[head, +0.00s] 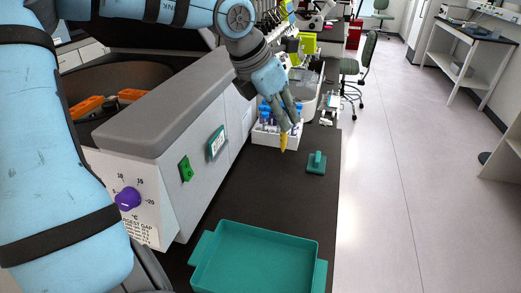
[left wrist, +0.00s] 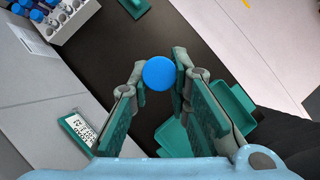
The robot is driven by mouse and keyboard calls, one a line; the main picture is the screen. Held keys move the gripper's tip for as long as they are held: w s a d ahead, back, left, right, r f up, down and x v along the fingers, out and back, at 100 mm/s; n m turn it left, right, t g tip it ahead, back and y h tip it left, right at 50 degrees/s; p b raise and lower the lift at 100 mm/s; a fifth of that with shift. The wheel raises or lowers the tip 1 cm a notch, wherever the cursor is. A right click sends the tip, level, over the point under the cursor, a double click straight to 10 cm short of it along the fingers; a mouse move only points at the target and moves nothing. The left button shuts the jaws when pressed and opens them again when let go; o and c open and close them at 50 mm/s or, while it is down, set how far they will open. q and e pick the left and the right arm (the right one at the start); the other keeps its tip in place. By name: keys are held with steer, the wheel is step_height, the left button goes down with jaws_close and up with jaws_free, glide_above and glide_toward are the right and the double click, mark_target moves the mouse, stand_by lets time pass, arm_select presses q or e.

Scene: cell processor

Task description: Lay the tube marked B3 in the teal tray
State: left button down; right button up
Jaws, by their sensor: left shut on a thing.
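My left gripper (head: 291,120) is shut on a tube (head: 283,142). The tube's yellow lower end points down below the fingers in the head view. Its round blue cap (left wrist: 160,73) shows between the fingers in the left wrist view (left wrist: 160,88). No marking on the tube can be read. The teal tray (head: 255,262) lies on the dark bench at the bottom of the head view, empty and well apart from the gripper. It is partly hidden by the fingers in the left wrist view (left wrist: 236,103). My right gripper is not in view.
A white rack (head: 275,139) with several blue-capped tubes stands just behind the held tube. A small teal block with a knob (head: 316,162) sits to the right. A large grey machine (head: 160,125) borders the bench on the left. The dark bench before the tray is clear.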

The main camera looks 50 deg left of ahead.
arm_select(q)
steer(key=shift+a, duration=0.15)
step_height(320, 180, down, 20)
steer(key=b, duration=0.6)
steer(key=shift+s+a+b, duration=0.2)
steer(key=shift+s+b, duration=0.1)
steer(key=shift+b, duration=0.05)
steer(key=c, duration=1.9)
jaws_free()
steer(key=shift+f+b, duration=0.1)
steer(key=shift+b, duration=0.2)
steer(key=shift+c, duration=0.2)
steer(key=o, duration=0.4)
